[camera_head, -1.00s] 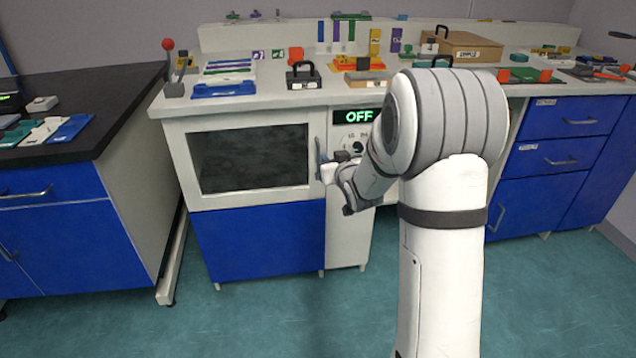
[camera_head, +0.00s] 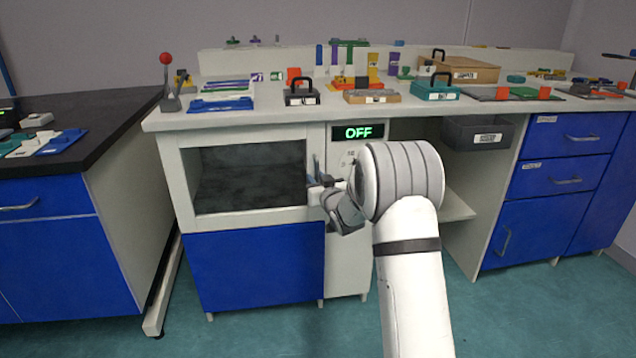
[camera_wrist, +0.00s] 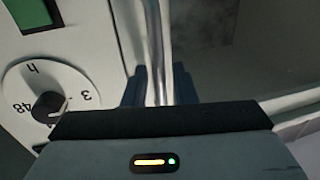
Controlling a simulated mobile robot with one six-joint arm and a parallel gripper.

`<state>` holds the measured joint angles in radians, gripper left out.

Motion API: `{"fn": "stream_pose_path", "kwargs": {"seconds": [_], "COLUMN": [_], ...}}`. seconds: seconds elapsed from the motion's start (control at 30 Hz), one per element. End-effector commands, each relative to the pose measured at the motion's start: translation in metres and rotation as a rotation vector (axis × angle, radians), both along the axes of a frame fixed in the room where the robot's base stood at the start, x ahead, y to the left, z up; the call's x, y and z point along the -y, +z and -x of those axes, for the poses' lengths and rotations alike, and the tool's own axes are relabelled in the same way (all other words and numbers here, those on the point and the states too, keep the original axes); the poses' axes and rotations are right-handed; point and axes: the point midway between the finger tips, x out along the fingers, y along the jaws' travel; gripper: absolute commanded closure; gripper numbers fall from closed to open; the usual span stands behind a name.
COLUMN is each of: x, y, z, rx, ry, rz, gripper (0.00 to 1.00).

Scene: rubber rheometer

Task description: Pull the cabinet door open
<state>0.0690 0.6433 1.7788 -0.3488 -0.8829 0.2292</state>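The cabinet door (camera_head: 181,190) is a white frame around a dark window, on the left of the white bench, and looks closed. Its upright metal handle (camera_head: 316,168) is at the door's right edge. My gripper (camera_head: 318,183) is at this handle. In the wrist view the handle (camera_wrist: 160,45) is a shiny bar running down between the two dark blue fingers of my gripper (camera_wrist: 160,88). The fingers sit close on both sides of the bar and look shut on it. The lower end of the handle is hidden behind the gripper body.
A control panel with a green OFF display (camera_head: 358,132) and a dial (camera_wrist: 48,104) is right of the door. A blue panel (camera_head: 255,268) is below it. Loose items cover the benchtop. A black-topped bench (camera_head: 110,115) stands left. The floor in front of the door is clear.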

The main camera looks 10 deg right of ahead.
Motion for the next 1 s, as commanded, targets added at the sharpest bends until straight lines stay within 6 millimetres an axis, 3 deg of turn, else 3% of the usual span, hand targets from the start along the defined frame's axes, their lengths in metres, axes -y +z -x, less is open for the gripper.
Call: {"fn": "stream_pose_path", "kwargs": {"seconds": [0.27,0.57,1.0], "x": [0.0000,0.0005,0.0006], "y": [0.0001,0.0001,0.0000], "z": [-0.0015,-0.0013,-0.0015], "rx": [-0.001,-0.001,-0.001], "ry": [-0.001,-0.001,-0.001], "rz": [0.000,0.000,0.000], "gripper": [0.76,1.00,1.00]}}
